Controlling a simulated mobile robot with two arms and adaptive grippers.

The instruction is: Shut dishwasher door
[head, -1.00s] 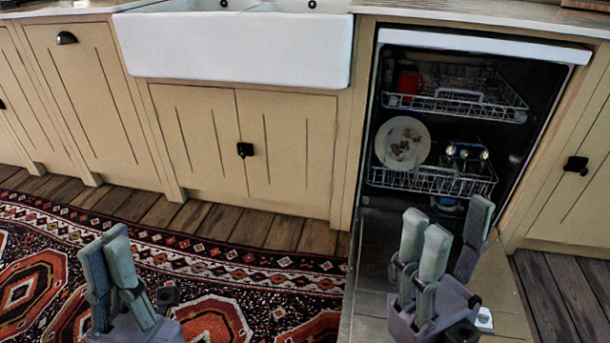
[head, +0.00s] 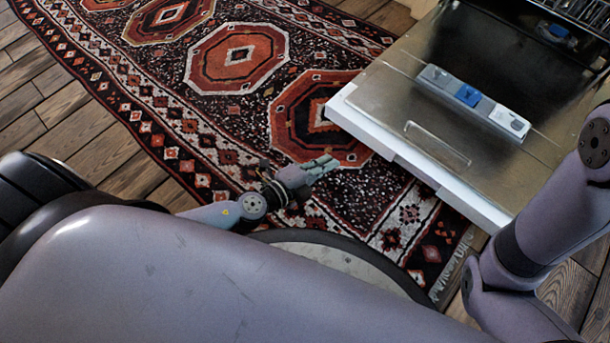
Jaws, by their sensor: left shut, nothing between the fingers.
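The dishwasher door (head: 395,98) is folded down and open, its metal inner face upward and its white edge toward me. A detergent dispenser with a blue part (head: 468,95) is set in the inner face. My left gripper (head: 328,163) is shut and empty, to the left of the door's white edge and apart from it in the picture. How high it is relative to the door is hard to tell. My right arm comes down at the right edge beside the door, but its gripper is out of view.
The dishwasher's lower rack (head: 578,14) shows at the top right, inside the dark opening. A red and black patterned rug (head: 237,58) covers much of the floor left of the door. Bare wooden floor (head: 62,112) lies farther left.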

